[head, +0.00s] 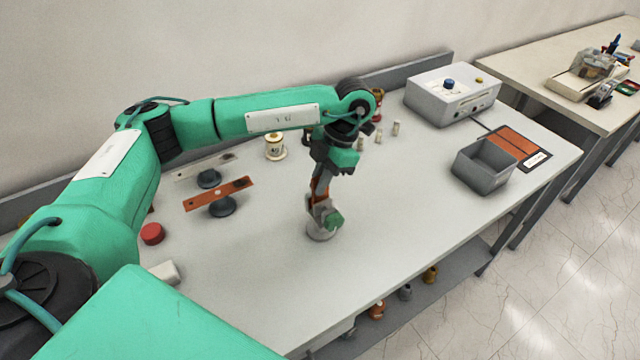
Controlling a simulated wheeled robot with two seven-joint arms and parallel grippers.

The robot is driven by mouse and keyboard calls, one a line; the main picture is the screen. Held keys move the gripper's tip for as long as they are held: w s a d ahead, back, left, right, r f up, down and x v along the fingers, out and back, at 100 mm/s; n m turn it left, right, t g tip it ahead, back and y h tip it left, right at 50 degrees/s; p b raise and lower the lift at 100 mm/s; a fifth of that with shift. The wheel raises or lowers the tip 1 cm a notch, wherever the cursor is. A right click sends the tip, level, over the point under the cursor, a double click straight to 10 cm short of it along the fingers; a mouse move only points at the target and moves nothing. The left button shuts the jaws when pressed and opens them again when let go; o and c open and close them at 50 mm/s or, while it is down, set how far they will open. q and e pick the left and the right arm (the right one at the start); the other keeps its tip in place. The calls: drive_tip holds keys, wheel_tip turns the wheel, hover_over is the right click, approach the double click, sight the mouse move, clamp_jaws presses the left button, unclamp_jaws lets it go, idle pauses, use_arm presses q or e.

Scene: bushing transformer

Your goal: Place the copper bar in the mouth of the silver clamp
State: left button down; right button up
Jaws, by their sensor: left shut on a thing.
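My left gripper (322,172) points down over the middle of the table, shut on a copper bar (319,194) that hangs upright beneath it. The silver clamp (320,231), with a green knob on its side, stands on the table directly below. The bar's lower end is at the top of the clamp, at its mouth. How deep it sits between the jaws is too small to tell. My right gripper is not in view.
A second copper-coloured bar (230,192) lies across a dark round stand at the left, near a red button (152,233). A white spool (275,147) stands behind. A grey bin (484,166) and a grey instrument box (451,96) stand at the right. The table's front right is clear.

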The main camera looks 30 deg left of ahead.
use_arm(q)
drive_tip(key=shift+f, duration=0.8)
drive_tip(key=shift+f, duration=0.1)
drive_tip(key=c, duration=1.9)
unclamp_jaws()
drive_tip(key=shift+f, duration=0.15)
drive_tip(key=o, duration=0.4)
